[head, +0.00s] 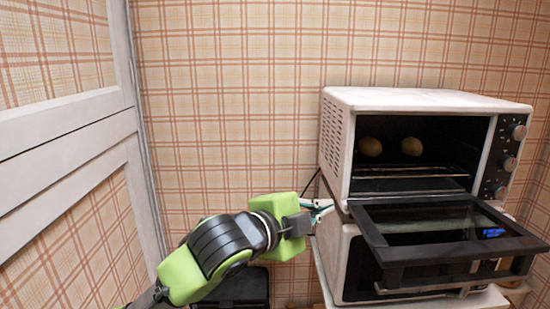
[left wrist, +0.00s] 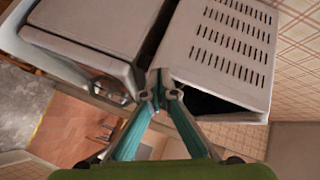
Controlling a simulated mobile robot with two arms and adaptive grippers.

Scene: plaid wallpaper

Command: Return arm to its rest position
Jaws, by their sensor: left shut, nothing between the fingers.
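My left arm comes in from the lower left in the head view, and its left gripper (head: 322,207) is at the left side of the two stacked appliances. In the left wrist view the fingertips (left wrist: 161,95) meet and hold nothing. They are close to the gap between the upper oven's vented side and the lower appliance; I cannot tell whether they touch. The upper white toaster oven (head: 425,98) has its door (head: 445,228) hanging open toward the front. Two round brown items (head: 390,147) sit inside it. My right gripper is out of view.
The lower appliance (head: 350,265) stands under the oven on a white surface (head: 480,299). A dark box-like object (head: 245,286) is low behind my arm. A white panelled frame (head: 70,125) stands at the left. The plaid wall (head: 230,100) is bare above my arm.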

